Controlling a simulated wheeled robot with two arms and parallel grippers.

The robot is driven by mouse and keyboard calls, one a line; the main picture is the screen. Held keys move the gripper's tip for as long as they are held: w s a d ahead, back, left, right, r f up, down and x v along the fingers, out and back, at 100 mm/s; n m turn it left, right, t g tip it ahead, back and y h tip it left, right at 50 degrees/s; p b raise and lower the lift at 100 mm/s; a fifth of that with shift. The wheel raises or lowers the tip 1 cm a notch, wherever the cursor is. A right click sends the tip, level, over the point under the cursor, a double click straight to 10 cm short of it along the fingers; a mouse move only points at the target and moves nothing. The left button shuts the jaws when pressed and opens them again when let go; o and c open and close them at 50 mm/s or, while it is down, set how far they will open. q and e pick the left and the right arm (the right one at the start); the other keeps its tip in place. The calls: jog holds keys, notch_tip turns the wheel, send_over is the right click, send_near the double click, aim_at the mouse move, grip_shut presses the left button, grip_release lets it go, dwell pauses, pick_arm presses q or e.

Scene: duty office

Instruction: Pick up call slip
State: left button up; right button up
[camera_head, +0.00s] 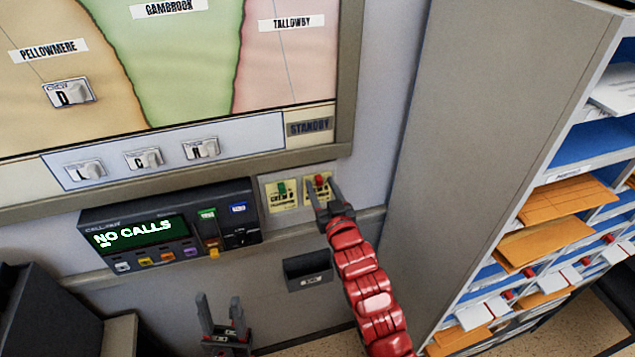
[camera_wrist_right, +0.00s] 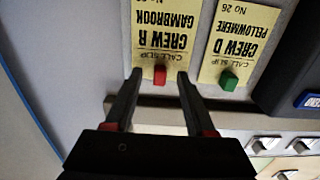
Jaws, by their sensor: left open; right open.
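Two yellow call slips hang side by side on the wall. The Crew R Gambrook slip (camera_wrist_right: 165,35) has a red clip (camera_wrist_right: 160,76) at one end; in the head view this slip (camera_head: 327,196) is partly behind my right gripper. The Crew D Pellowmere slip (camera_wrist_right: 240,40) has a green clip (camera_wrist_right: 228,81); it hangs to the left in the head view (camera_head: 281,201). My right gripper (camera_head: 321,189) is open, its fingertips on either side of the red clip in the wrist view; contact cannot be told. My left gripper (camera_head: 218,299) is open and empty, low down.
A console (camera_head: 165,228) reading "NO CALLS" is left of the slips. A small dark tray (camera_head: 308,270) is on the wall below them. The map board (camera_head: 185,60) is above. A tall cabinet (camera_head: 480,130) with envelopes in its shelves stands to the right.

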grip_shut()
dwell(1.4)
